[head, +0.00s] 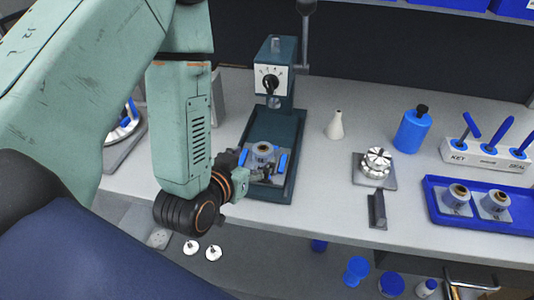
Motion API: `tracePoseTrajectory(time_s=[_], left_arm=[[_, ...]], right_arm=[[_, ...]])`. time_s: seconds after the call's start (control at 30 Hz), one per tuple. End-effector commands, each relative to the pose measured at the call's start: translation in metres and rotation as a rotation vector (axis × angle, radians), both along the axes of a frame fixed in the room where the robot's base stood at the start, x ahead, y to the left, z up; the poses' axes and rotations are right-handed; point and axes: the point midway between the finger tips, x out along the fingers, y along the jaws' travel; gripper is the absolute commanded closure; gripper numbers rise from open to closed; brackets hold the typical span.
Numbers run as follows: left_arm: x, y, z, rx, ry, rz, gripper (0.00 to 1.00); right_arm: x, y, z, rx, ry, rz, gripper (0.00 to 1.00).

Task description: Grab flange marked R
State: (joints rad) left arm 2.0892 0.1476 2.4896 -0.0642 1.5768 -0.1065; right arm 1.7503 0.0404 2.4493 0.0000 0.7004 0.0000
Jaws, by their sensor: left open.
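No letter R is readable in the head view, so I cannot tell which part is the marked flange. Two small white round parts with knobs, one (190,247) and another (214,253), lie low in the picture below the bench edge. A grey cylindrical housing (262,151) sits on the green press base between blue pieces. My right gripper is not in view.
The green press (274,80) stands behind the housing. A blue tray (432,205) holds two housings at right.

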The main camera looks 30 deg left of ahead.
Motion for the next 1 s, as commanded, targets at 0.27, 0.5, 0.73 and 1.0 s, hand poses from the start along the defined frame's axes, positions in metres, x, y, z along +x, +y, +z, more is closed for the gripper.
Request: tracePoseTrajectory(time_s=[0.27,0.5,0.73,1.0], left_arm=[[0.031,-0.001,-0.011,0.002,-0.002,-0.001,0.28],[0.06,-0.001,-0.023,-0.001,0.0,0.0,0.28],[0.066,-0.001,-0.025,-0.001,0.001,0.0,0.28],[0.067,-0.001,-0.025,-0.001,0.001,0.0,0.44]], right_arm=[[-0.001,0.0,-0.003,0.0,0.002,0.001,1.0],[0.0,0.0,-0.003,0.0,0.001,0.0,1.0],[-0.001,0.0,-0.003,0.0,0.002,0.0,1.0],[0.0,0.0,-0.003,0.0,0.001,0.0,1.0]])
